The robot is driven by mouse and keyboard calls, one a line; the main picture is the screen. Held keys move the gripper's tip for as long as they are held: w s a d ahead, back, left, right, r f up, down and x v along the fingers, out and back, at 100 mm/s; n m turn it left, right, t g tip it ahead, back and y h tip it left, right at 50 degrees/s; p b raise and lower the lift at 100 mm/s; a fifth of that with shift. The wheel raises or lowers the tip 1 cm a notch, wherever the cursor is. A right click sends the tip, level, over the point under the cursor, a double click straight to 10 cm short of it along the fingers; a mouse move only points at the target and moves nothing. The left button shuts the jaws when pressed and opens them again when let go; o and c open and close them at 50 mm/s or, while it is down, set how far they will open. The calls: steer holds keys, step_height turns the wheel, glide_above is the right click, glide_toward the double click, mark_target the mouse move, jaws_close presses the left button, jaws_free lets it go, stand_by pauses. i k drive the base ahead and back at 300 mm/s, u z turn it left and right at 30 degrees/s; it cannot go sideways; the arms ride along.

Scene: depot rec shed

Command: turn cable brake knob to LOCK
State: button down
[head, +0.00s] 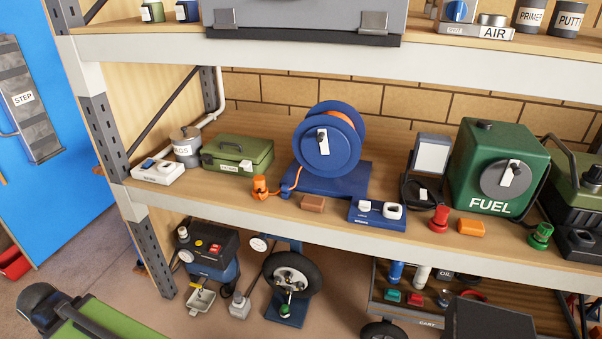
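The cable reel (326,150) is a blue drum with orange cable, standing on a blue base on the middle shelf. A dark and white fitting (322,140) sits on its face. In front of it, at the shelf's front edge, lies a small blue panel (377,216) with lettering that seems to read BRAKE. The panel carries a white knob (393,212) on its right and a smaller white piece (366,207) on its left. The knob's setting is too small to read. My gripper is not in view.
Left of the reel are a green case (237,155) and a white switch box (158,172). An orange plug (260,187) and a brown block (312,203) lie nearby. Right are a red knob (439,218), an orange block (471,227) and a green FUEL tank (497,165). The upper shelf edge (330,59) overhangs.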

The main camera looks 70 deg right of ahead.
mark_target(364, 205)
steer(key=z, duration=5.7)
steer(key=i, duration=0.1)
steer(key=u, duration=2.45)
steer(key=k, duration=0.7)
steer(key=u, duration=0.35)
steer(key=i, duration=1)
steer(key=u, duration=0.05)
